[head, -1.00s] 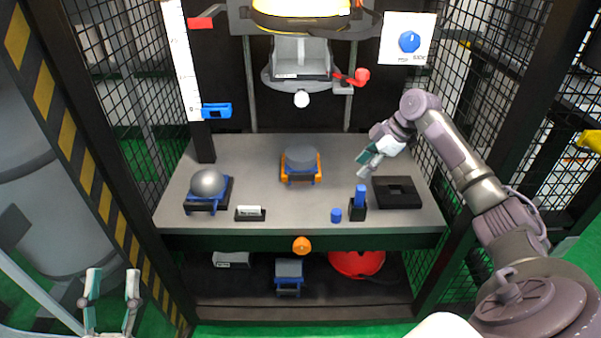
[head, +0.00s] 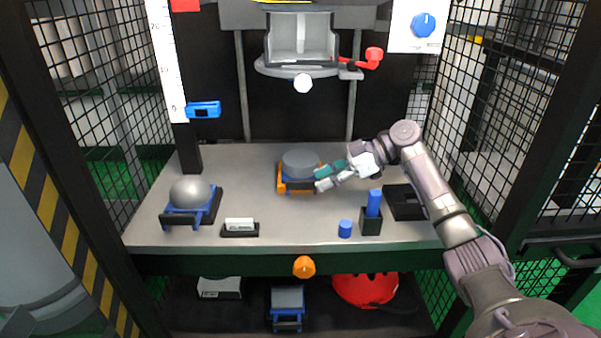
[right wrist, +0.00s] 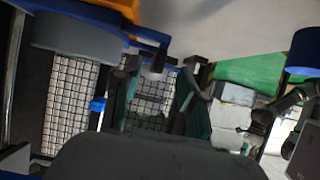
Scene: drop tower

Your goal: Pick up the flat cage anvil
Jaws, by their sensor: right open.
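A flat-topped grey anvil (head: 301,164) sits in an orange and blue cradle (head: 283,187) near the middle of the table. I take it for the flat cage anvil. My right gripper (head: 322,177) is open and empty, with its fingertips close to the cradle's right side. I cannot tell whether they touch it. In the right wrist view, the grey anvil (right wrist: 75,38) shows at upper left, to the left of my right gripper's two teal fingers (right wrist: 160,75). My left gripper is out of view.
A domed anvil (head: 190,192) in a blue cradle is at left. A small holder (head: 239,229), blue cylinder (head: 345,229), upright blue piece (head: 374,203) and black tray (head: 405,214) lie along the front and right. The carriage (head: 300,66) hangs above the anvil. Mesh walls flank the table.

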